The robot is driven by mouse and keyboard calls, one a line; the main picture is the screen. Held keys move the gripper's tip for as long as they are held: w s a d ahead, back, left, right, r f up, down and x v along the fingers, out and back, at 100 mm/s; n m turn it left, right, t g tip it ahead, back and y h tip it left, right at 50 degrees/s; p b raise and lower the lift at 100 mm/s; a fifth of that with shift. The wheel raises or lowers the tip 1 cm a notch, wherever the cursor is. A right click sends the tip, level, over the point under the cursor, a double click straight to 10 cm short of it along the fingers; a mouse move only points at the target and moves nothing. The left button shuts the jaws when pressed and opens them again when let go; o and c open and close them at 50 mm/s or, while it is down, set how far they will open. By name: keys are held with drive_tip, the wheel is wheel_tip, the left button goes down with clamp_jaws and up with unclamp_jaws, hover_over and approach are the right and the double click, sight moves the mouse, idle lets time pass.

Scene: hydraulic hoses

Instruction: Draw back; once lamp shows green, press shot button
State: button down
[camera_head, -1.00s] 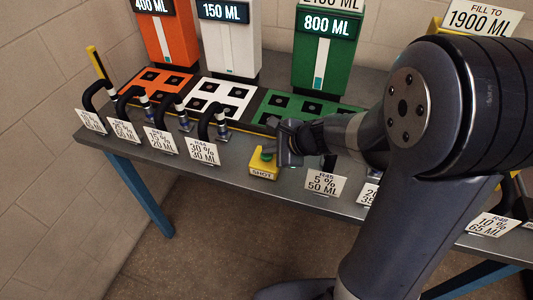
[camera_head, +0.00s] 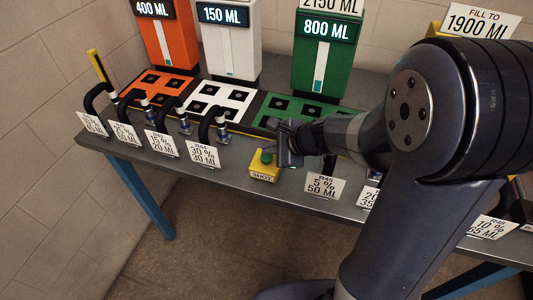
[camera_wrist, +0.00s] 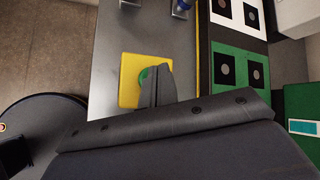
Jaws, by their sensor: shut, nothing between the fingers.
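The shot button (camera_head: 266,157) is a green cap on a yellow box (camera_head: 263,174) marked SHOT, at the table's front edge. In the wrist view the button (camera_wrist: 143,76) is partly covered by my fingers. My gripper (camera_head: 284,146) is shut and empty, beside the button to its right in the head view. Whether it touches the cap I cannot tell. I cannot make out a lamp in either view.
Orange (camera_head: 168,40), white (camera_head: 229,45) and green (camera_head: 326,52) dispensers stand at the back, reading 400, 150 and 800 ML. Several black hoses with labels line the front edge left of the box. A labelled R45 card (camera_head: 325,187) stands right of it.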

sight(270, 158)
drive_tip(key=shift+r, duration=0.15)
wheel_tip(270, 158, up, 5)
drive_tip(key=p, duration=0.4)
drive_tip(key=c, duration=2.1)
unclamp_jaws()
drive_tip(key=shift+c, duration=0.2)
